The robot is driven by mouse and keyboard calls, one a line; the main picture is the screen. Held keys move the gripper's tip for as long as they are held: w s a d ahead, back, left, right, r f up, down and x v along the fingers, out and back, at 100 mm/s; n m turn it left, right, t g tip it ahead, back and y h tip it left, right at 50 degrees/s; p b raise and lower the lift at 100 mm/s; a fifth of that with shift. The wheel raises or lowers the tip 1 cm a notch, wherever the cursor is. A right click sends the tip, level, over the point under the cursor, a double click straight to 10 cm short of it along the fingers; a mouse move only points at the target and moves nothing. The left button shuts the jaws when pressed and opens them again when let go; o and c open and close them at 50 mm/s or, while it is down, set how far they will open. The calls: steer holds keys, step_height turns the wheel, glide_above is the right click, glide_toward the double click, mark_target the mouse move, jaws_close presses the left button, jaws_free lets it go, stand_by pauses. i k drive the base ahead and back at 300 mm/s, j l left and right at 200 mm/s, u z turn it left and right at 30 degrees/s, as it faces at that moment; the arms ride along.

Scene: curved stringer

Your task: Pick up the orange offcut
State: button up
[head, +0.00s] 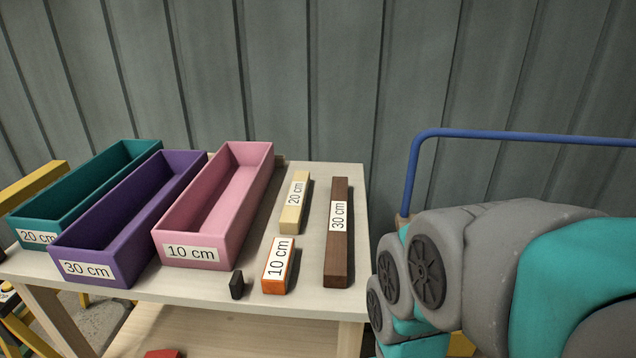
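The orange offcut (272,286) is a short block with a white "10 cm" label on its top. It lies near the front of the pale wooden table (200,291). To its right lies a long dark brown offcut (338,255) labelled "30 cm". Behind it lies a pale yellow offcut (291,216) labelled "20 cm". My arm fills the right side of the head view, beside the table. My gripper is not visible in this view.
Three open, empty-looking boxes stand at the left: teal (92,182) "20 cm", purple (130,218) "30 cm" and pink (216,205) "10 cm". A small black block (237,285) stands just left of the orange offcut. A blue rail (520,136) and grey wall are behind.

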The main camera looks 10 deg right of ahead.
mark_target(276, 277)
steer(key=k+j+u, duration=0.1)
steer(key=u, duration=0.25)
steer(key=j+u, duration=0.3)
steer(key=k+j+u, duration=0.1)
steer(key=j+u, duration=0.25)
steer(key=l, duration=0.1)
